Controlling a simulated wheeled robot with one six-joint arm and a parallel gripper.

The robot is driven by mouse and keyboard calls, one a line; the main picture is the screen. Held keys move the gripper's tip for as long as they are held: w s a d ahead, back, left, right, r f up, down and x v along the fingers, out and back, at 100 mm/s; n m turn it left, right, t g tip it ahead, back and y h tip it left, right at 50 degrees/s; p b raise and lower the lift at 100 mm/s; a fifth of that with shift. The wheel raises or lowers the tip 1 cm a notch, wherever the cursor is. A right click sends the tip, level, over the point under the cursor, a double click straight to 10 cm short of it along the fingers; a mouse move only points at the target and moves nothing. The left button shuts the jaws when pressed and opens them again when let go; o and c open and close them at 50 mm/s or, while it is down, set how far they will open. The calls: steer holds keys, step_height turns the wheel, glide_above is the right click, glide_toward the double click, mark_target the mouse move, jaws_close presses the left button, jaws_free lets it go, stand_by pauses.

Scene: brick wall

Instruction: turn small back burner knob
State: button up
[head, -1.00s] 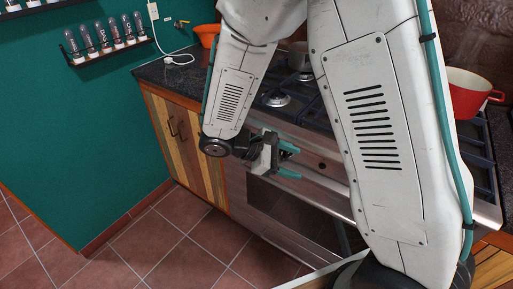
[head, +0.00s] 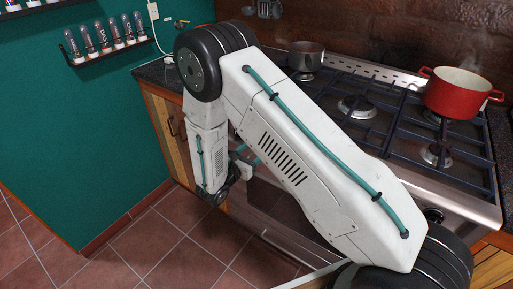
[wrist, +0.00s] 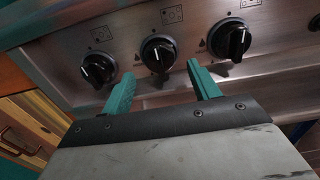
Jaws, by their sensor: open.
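Three black knobs with white marks sit on the steel stove front in the wrist view: a left knob (wrist: 98,69), a middle knob (wrist: 158,53) and a right knob (wrist: 234,40). Small burner icons are printed above them. I cannot tell which knob is for the small back burner. My gripper (wrist: 160,76) is open and empty. Its teal fingers point at the panel, with the middle knob between their tips in the picture. Contact with the knob cannot be made out. In the head view, my arm mostly hides my gripper (head: 244,156) and these knobs.
The stove top (head: 385,115) holds a red pot (head: 455,95) at the right and a grey pot (head: 306,55) at the back left. Wooden cabinets (head: 168,135) adjoin the stove on the left. The tiled floor (head: 150,245) in front is clear.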

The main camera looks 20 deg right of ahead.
steer(key=shift+x, duration=1.45)
steer(key=c, duration=1)
steer(key=shift+o, duration=0.2)
steer(key=shift+n, duration=0.3)
steer(key=shift+s+d+r+n, duration=0.1)
steer(key=shift+n, duration=2.75)
steer(key=shift+s+r+n, duration=0.1)
steer(key=shift+r+n, duration=0.05)
steer(key=shift+n, duration=2.75)
steer(key=shift+s+d+r+n, duration=0.1)
steer(key=shift+n, duration=2.75)
